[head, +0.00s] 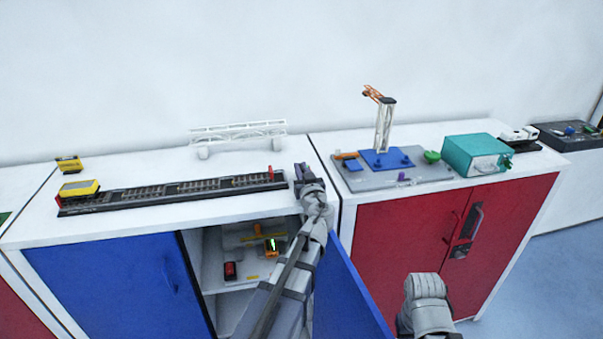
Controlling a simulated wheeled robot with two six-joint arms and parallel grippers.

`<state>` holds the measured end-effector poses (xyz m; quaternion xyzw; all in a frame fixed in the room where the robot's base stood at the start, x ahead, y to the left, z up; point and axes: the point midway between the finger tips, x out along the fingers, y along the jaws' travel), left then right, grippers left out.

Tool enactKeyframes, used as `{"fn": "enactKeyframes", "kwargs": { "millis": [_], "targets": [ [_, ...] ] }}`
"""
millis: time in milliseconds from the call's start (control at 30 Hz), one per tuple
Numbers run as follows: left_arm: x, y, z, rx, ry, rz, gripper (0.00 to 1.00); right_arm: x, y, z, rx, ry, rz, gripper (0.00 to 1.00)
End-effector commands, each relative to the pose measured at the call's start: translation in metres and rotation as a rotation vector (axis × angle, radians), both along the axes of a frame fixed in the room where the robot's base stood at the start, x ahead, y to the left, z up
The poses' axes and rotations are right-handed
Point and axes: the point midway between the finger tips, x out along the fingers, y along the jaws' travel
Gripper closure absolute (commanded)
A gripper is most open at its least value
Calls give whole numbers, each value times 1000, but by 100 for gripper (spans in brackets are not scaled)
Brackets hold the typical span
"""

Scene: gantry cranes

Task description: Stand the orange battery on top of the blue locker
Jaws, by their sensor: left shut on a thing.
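The blue locker has a white top (130,225), a shut blue left door (110,290) and an open right door (345,290). My left gripper (303,175) is shut at the right end of this top, beside the end of the black track. The thing in its jaws is too small and covered to make out.
A black track (180,192) with a yellow block (79,188) lies along the locker top. A white truss bridge (238,133) stands behind it. A red block (230,270) is inside. Right, a red locker (400,235) bears a crane model (384,125) and a teal box (475,155).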

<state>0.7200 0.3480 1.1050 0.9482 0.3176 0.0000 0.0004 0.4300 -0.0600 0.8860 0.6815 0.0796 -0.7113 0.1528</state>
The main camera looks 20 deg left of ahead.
Motion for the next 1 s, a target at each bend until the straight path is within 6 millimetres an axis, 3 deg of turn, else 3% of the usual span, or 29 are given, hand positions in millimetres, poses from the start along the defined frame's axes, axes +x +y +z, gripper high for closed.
{"fn": "enactKeyframes", "kwargs": {
  "millis": [200,233,467,867,1000],
  "targets": [
    [0,0,-4,0,0,0,100,0,0,-5,0,0,0,100],
    [0,0,-3,0,0,0,82,0,0,-3,0,0,0,100],
    [0,0,-2,0,0,0,56,0,0,-2,0,0,0,100],
    [0,0,2,0,0,0,55,0,0,2,0,0,0,100],
    [-10,-3,0,0,0,0,55,0,0,1,0,0,0,100]
  ]
}}
